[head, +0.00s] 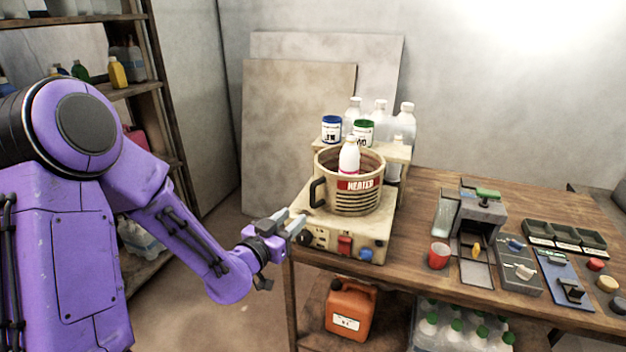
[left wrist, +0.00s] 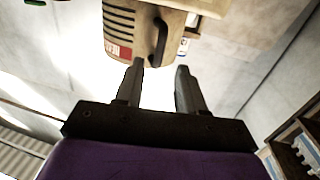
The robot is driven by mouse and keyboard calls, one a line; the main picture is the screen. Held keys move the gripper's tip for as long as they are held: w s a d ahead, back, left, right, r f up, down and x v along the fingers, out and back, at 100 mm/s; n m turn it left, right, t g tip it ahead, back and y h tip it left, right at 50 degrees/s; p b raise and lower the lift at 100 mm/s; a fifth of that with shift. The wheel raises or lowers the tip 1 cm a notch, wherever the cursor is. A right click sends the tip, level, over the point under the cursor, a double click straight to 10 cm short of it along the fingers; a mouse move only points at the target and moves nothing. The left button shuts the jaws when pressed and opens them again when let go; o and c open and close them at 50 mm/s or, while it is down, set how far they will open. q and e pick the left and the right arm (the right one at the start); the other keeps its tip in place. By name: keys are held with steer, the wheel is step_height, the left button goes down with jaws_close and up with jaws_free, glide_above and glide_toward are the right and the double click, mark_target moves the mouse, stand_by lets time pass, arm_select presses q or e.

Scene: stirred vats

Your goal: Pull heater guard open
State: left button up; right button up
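The heater guard (head: 352,200) is a beige, slotted, round pot-like shell with a red HEATER label and a dark handle (head: 317,192) on its left side. It stands on a beige heater base (head: 330,232) on the table. My left gripper (head: 290,222) is just left of the base, below the handle, and holds nothing. My right gripper is not in view.
The wooden table (head: 415,225) carries a red cup (head: 438,255), a grey device (head: 478,225) and dark trays (head: 565,237) to the right. Several bottles and jars stand behind the guard. A shelf (head: 150,80) is at the left, and an orange canister (head: 350,308) sits under the table.

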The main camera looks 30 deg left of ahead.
mark_target(311, 194)
arm_select(q)
steer(key=w, duration=0.3)
steer(key=w+r+p, duration=0.1)
steer(key=w, duration=0.3)
steer(key=w+p, duration=0.1)
steer(key=w, duration=0.2)
steer(key=shift+w+a+r, duration=0.25)
steer(key=shift+w+a, duration=0.1)
steer(key=shift+w, duration=0.05)
jaws_close()
